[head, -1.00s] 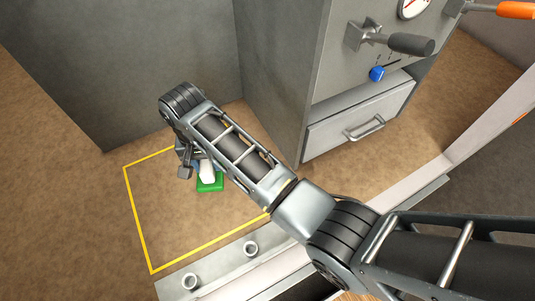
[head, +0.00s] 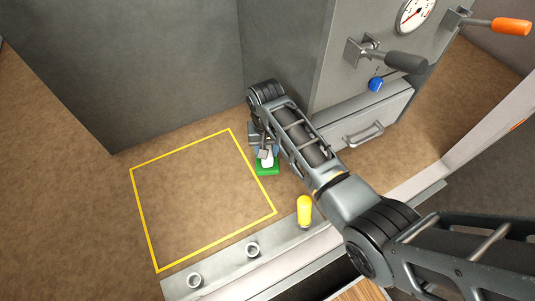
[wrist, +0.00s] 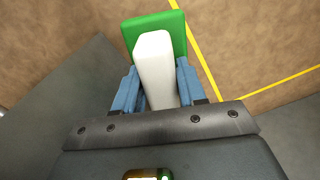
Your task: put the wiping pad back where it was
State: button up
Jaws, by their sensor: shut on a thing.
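The wiping pad has a green base (head: 268,169) and a white block handle (head: 266,161). In the head view it is just right of the yellow outlined square (head: 207,135) on the brown surface. My gripper (head: 264,155) is above the pad, partly hidden by my arm. In the wrist view the blue fingers (wrist: 156,86) are shut on the white handle (wrist: 156,62), with the green base (wrist: 178,22) beyond it. I cannot tell whether the base touches the surface.
A grey cabinet with a drawer (head: 362,130), a grey lever (head: 405,62), an orange lever (head: 512,26), a blue knob (head: 376,84) and a gauge (head: 416,14) stands at right. A yellow peg (head: 304,210) is on the front ledge (head: 230,262). The outlined square is clear.

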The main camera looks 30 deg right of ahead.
aim_at(267, 147)
notch_tip(267, 147, down, 3)
jog(key=shift+f, duration=0.15)
jog(key=shift+d+f, duration=0.15)
jog(key=shift+f, duration=0.15)
jog(key=o, duration=1)
jog(key=shift+f, duration=0.1)
notch_tip(267, 147, up, 12)
jog(key=shift+r+p, duration=0.15)
jog(key=shift+p, duration=0.25)
